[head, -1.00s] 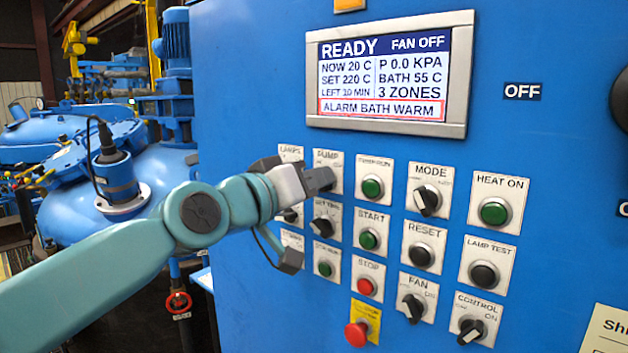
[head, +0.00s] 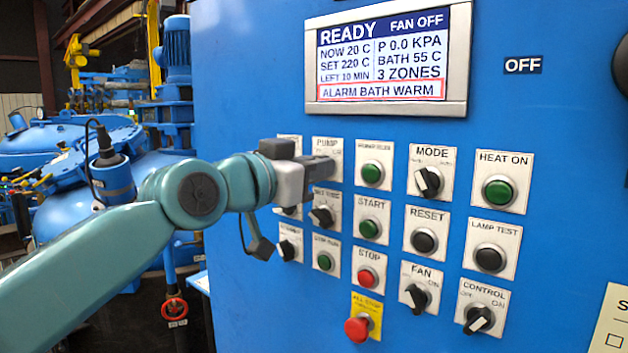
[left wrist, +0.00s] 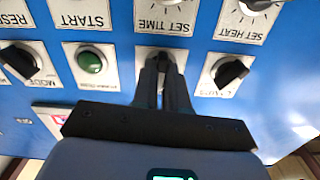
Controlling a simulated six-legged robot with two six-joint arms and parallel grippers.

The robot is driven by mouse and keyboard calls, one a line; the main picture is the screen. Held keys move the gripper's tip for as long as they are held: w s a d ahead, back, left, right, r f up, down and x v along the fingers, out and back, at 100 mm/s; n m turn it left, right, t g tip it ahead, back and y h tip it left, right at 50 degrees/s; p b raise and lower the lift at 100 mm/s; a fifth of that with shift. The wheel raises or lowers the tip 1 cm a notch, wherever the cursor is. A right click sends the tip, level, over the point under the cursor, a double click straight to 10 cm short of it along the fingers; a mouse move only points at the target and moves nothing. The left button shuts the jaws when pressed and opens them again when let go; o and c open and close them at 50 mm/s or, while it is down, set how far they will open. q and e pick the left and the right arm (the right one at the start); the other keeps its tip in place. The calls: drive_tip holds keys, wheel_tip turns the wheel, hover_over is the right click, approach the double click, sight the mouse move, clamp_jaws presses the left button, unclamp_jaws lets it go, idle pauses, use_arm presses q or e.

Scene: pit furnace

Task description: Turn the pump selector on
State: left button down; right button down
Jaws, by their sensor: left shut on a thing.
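The pump selector's plate (head: 327,147), labelled PUMP, is in the top row of the blue panel in the head view. My left gripper (head: 322,170) is at this plate and covers the knob. In the left wrist view my left gripper (left wrist: 164,88) has its two dark fingers close together over a white plate, shut on the pump selector knob. The knob is mostly hidden between the fingers, so its angle cannot be told. My right gripper is in neither view.
The display (head: 391,60) reads READY, FAN OFF and ALARM BATH WARM. The green pump run button (head: 372,173) is close on the right. The set time knob (head: 321,216) is just below. A red stop knob (head: 357,329) on yellow is lower down.

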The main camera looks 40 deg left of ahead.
use_arm(q)
drive_tip(key=m+b, duration=0.1)
drive_tip(key=m, duration=0.3)
drive_tip(key=shift+m+b, duration=0.4)
idle(0.4)
drive_tip(key=c, duration=1.2)
unclamp_jaws()
drive_tip(key=shift+d, duration=0.1)
drive_tip(key=shift+o, duration=0.2)
drive_tip(key=shift+s, duration=0.1)
drive_tip(key=s+a+b, duration=0.1)
drive_tip(key=s, duration=1.5)
drive_tip(key=shift+s+a+b, duration=0.15)
drive_tip(key=shift+b, duration=0.25)
